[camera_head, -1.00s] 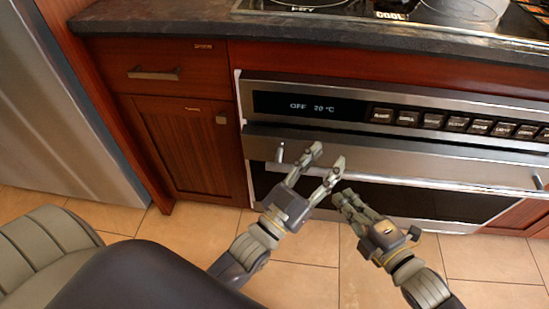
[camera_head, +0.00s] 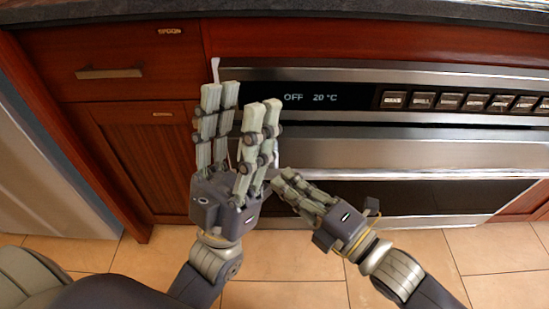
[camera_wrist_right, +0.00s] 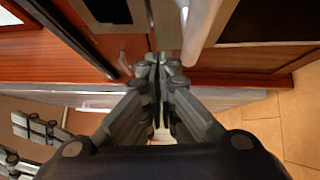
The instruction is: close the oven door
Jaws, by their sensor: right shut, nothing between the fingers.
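The oven door (camera_head: 420,150) has a steel upper band and a dark window below it, under the oven's control panel. A dark line runs between panel and door; I cannot tell how far the door stands from the oven. My left gripper (camera_head: 242,100) is open and empty, its fingers pointing up in front of the oven's left edge. They cover the door's left end in the head view. My right gripper (camera_head: 281,180) is shut and empty, low in front of the door. In the right wrist view its fingertips (camera_wrist_right: 160,62) meet near a pale bar.
The control panel display (camera_head: 310,97) reads OFF 20 °C, with several buttons to its right. A wooden drawer (camera_head: 60,50) and cabinet (camera_head: 145,150) stand to the left. A dark counter edge (camera_head: 350,12) runs above. The tiled floor (camera_head: 290,292) shows clear patches.

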